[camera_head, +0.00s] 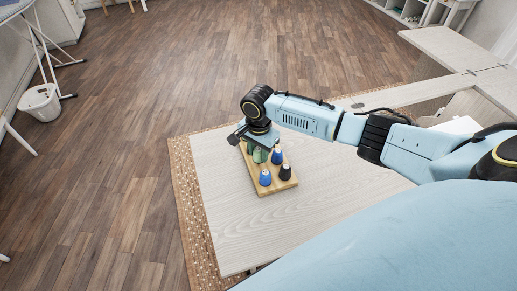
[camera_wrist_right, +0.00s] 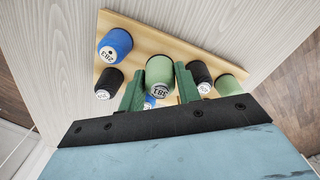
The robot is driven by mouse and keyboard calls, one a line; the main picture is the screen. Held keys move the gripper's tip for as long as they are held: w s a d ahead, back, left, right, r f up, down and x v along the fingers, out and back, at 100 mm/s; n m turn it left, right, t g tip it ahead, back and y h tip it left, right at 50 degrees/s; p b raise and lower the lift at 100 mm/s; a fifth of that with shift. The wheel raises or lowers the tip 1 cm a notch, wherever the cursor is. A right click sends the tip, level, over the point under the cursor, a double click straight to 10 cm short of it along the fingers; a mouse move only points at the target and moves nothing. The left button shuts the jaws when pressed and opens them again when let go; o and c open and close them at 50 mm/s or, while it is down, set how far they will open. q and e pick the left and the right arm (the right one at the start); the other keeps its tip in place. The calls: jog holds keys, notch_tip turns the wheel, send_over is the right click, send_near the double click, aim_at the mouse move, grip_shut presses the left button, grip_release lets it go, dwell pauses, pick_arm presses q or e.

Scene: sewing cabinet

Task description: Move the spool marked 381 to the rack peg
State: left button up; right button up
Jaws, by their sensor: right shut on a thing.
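In the right wrist view, the green spool marked 381 (camera_wrist_right: 158,70) sits between the two fingers of my right gripper (camera_wrist_right: 159,82), which is shut on it. Its label faces the camera. It shows above the wooden peg rack (camera_wrist_right: 150,36); whether it is clear of a peg I cannot tell. In the head view, my right gripper (camera_head: 257,140) is over the far left part of the rack (camera_head: 271,189), and its wrist hides part of the spools there. My left gripper is in neither view.
Around the held spool stand a blue spool (camera_wrist_right: 117,42), black spools (camera_wrist_right: 109,82) (camera_wrist_right: 199,72), another green spool (camera_wrist_right: 231,84) and a partly hidden blue one (camera_wrist_right: 150,102). The rack lies on a pale table (camera_head: 235,225) whose near part is bare.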

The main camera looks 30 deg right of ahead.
jog(key=shift+f, duration=0.8)
jog(key=o, duration=1)
jog(key=shift+r, duration=0.1)
notch_tip(320, 180, up, 13)
jog(key=shift+r+p, duration=0.1)
jog(key=shift+p, duration=1.05)
